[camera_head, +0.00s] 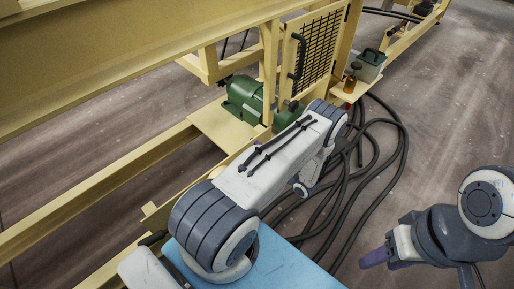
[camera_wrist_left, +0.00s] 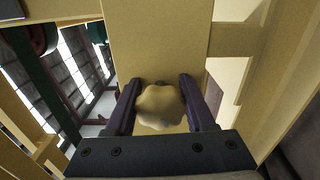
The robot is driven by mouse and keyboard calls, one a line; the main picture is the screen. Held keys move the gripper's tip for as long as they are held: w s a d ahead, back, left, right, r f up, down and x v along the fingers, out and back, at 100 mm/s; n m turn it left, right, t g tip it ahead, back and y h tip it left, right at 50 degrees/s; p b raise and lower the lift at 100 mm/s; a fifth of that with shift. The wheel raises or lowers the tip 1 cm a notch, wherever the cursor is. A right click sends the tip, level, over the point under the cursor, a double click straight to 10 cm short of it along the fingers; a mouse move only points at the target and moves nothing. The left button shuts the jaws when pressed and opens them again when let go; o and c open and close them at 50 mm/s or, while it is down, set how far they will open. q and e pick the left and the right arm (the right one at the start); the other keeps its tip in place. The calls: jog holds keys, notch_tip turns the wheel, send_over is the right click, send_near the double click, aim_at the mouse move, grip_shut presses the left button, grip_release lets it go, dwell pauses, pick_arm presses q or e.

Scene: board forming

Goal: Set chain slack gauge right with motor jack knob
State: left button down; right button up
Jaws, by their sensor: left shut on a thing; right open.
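A cream lobed knob (camera_wrist_left: 160,108) shows in the left wrist view in front of a yellow panel (camera_wrist_left: 155,35). The two dark purple fingers of my left gripper (camera_wrist_left: 158,92) stand on either side of the knob and are shut on it. In the head view my left arm reaches toward the green motor (camera_head: 243,98), and the arm hides the gripper and knob. The motor sits on a yellow plate (camera_head: 222,126). I cannot make out the chain slack gauge in either view. My right gripper (camera_head: 372,258) is open and empty over the floor at lower right.
A small shelf (camera_head: 350,90) holds an amber bottle (camera_head: 352,74) and a grey-green box (camera_head: 371,62). Black hoses (camera_head: 398,160) loop on the floor. A blue surface (camera_head: 285,268) lies below my left arm.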

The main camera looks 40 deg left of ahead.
dwell(0.5)
pick_arm(q)
jog(key=shift+c, duration=1.3)
grip_release()
jog(key=d+p, duration=0.2)
jog(key=d, duration=0.8)
jog(key=shift+s+d+p, duration=0.3)
jog(key=shift+s+p, duration=0.05)
jog(key=shift+s, duration=0.1)
